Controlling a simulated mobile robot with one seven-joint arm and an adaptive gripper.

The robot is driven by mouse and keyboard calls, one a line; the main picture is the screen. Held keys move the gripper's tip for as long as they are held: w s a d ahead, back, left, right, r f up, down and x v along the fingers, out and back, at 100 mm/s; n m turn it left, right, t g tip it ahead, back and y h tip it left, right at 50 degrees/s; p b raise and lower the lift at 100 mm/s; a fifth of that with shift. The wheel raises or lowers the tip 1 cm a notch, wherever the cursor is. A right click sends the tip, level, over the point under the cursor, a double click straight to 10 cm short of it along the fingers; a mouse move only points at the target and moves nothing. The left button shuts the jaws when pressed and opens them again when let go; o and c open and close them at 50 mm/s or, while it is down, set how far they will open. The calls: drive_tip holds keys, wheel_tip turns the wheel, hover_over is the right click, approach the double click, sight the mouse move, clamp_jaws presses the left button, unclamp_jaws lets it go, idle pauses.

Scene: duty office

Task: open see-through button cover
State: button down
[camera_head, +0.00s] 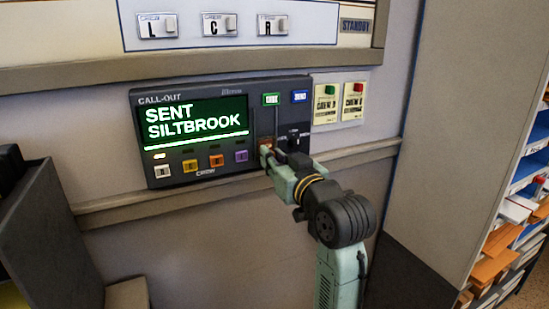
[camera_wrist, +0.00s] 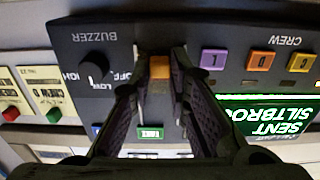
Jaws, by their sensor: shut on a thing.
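The dark call-out panel (camera_head: 190,138) is on the wall, its green screen reading "SENT SILTBROOK". An orange-lit button (camera_head: 265,149) sits at its lower right, partly hidden by my gripper (camera_head: 279,157). In the wrist view the panel appears upside down, and the orange patch (camera_wrist: 159,67) shows between the fingertips of my gripper (camera_wrist: 161,62). The fingers are close together, shut on what appears to be the see-through button cover at that button. The cover's own outline is hard to make out, and I cannot tell how far it is raised.
A buzzer knob (camera_wrist: 95,71) is close beside the fingers. Green (camera_head: 271,99) and blue (camera_head: 299,96) buttons sit above. Two crew cards (camera_head: 340,103) hang to the right. A wall ledge (camera_head: 115,211) runs just under the panel. A shelf unit (camera_head: 510,215) stands far right.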

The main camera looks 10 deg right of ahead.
sight(265, 126)
idle(0.3)
wheel_tip(265, 126, up, 6)
drive_tip(key=p, duration=0.4)
drive_tip(key=shift+f, duration=0.1)
drive_tip(key=c, duration=1.5)
unclamp_jaws()
drive_tip(key=s, duration=0.4)
drive_tip(key=s+d, duration=0.1)
drive_tip(key=s, duration=0.3)
drive_tip(key=s+d, duration=0.1)
drive_tip(key=s, duration=0.3)
drive_tip(key=shift+d, duration=0.15)
